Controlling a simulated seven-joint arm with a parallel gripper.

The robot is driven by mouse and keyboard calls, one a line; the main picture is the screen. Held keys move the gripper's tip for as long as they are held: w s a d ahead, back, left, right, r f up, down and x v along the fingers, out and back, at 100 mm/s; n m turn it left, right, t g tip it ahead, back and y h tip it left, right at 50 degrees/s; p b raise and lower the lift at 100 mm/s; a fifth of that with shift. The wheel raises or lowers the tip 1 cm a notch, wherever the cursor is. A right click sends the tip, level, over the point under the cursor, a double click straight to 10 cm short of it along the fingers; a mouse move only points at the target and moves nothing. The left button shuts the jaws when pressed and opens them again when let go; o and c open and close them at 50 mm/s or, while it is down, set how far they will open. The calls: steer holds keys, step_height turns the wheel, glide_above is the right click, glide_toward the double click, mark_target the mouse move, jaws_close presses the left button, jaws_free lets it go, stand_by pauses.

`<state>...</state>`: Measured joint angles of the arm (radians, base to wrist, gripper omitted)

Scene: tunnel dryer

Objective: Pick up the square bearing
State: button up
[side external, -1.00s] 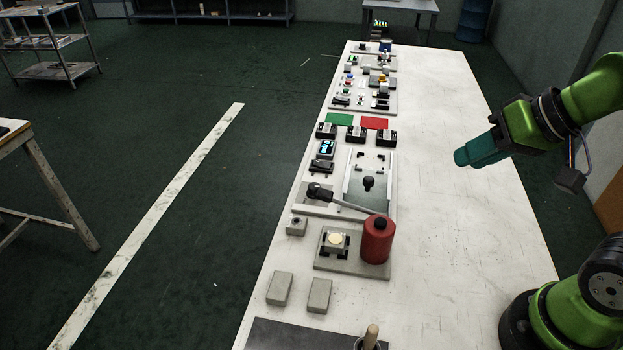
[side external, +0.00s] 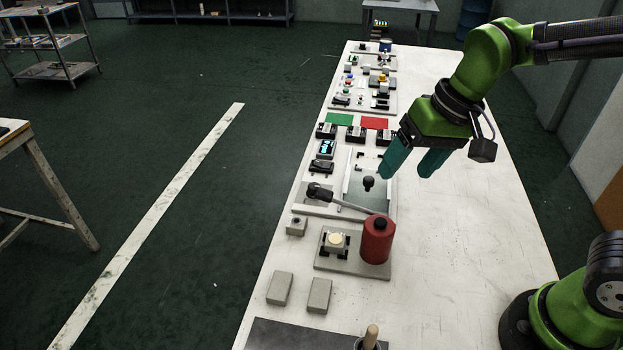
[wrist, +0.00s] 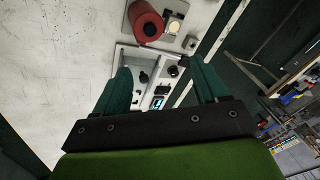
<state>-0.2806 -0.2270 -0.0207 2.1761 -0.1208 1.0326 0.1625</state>
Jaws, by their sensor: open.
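In the wrist view, the block lies beyond the fingertips of my gripper (wrist: 158,68).
The red cylinder (side external: 376,242) stands right beside the block. Two grey blocks (side external: 280,288) lie in front. Switches and a small display (side external: 326,149) line the left edge. The table's right half (side external: 470,250) is clear.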

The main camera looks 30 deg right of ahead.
steer(key=w+a+f+m+g+h, duration=0.2)
steer(key=w+a+f+m+g, duration=0.15)
steer(key=w+a, duration=0.4)
steer(key=m, duration=0.3)
glide_above(335, 241)
steer(key=shift+n+t, duration=0.25)
steer(key=f, duration=1.1)
steer(key=shift+a, duration=0.25)
steer(key=shift+d+f, duration=0.2)
steer(key=shift+f, duration=2.5)
